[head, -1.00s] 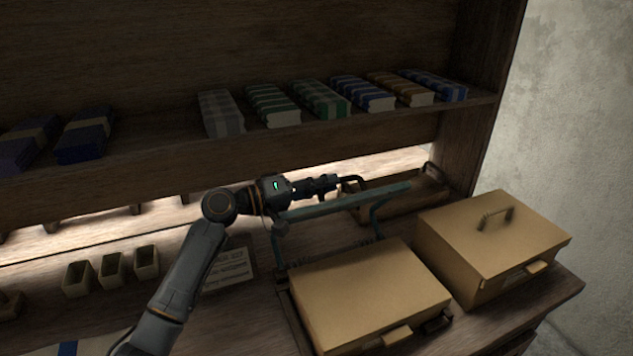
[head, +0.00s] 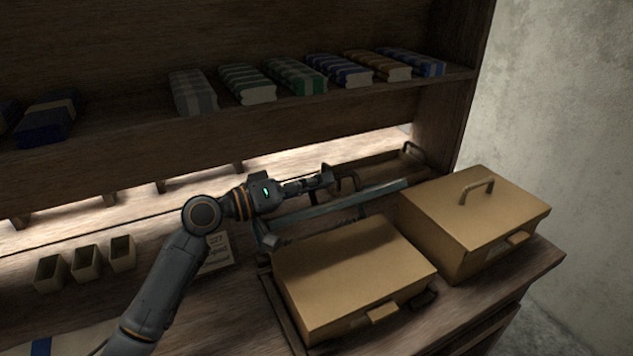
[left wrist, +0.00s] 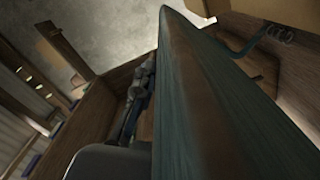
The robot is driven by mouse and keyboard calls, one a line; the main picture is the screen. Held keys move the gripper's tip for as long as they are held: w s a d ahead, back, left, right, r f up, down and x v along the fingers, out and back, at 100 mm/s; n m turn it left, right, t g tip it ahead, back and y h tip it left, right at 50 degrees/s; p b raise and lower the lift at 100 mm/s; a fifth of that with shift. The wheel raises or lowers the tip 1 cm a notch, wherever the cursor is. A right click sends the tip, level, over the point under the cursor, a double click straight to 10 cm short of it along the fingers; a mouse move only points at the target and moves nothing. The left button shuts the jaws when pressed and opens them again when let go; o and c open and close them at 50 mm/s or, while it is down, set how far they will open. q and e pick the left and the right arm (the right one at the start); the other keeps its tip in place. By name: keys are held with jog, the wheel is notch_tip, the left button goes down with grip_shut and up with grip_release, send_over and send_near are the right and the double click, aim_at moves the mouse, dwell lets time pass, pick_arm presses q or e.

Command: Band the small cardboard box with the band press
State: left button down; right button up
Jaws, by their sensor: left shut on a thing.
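The band press has a teal bar (head: 370,196) on thin side arms, standing over the back of a low tan cardboard box (head: 350,270). This box is closed, with a small tab at its front. My left gripper (head: 326,179) reaches in from the left to the back side of the bar and is shut on it; the fingers' contact is hard to see. In the left wrist view the teal bar (left wrist: 205,110) fills the middle, very close. My right gripper is out of view.
A taller tan box (head: 430,225) with a lid handle stands to the right, near the bench edge. A wooden tray with dark handles (head: 411,149) lies behind the press. Several small open boxes (head: 86,262) stand left. A shelf of folded cloths (head: 297,77) hangs above.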

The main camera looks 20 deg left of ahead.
pick_arm(q)
jog(key=c, duration=1.4)
grip_release()
jog(key=shift+o, duration=0.2)
jog(key=v, duration=1.2)
jog(key=shift+s, duration=0.15)
jog(key=b+v, duration=0.4)
jog(key=v, duration=1.1)
jog(key=shift+s+a, duration=0.3)
